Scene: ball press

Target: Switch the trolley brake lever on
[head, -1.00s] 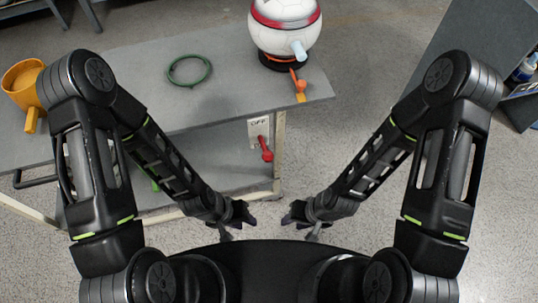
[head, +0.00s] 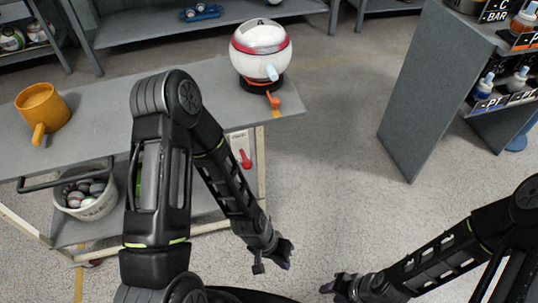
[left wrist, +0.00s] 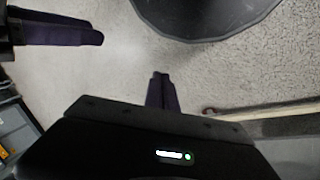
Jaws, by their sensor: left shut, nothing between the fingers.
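The trolley (head: 100,106) is grey and stands at the left in the head view. Its red brake lever (head: 246,160) hangs down, tilted slightly right, from a pale plate (head: 238,142) on the trolley's right end. My left arm covers part of the plate, and its lettering cannot be read now. My left gripper (head: 284,255) is shut and empty, below and right of the lever and apart from it. Its closed purple fingers show in the left wrist view (left wrist: 160,92). My right gripper (head: 332,290) is at the bottom, away from the trolley; its opening is unclear.
On the trolley top are an orange mug (head: 42,105) and a white and red ball press (head: 260,52) with an orange lever (head: 272,99). A bucket of balls (head: 85,195) sits below. A grey shelf (head: 430,90) stands at right. The floor between is clear.

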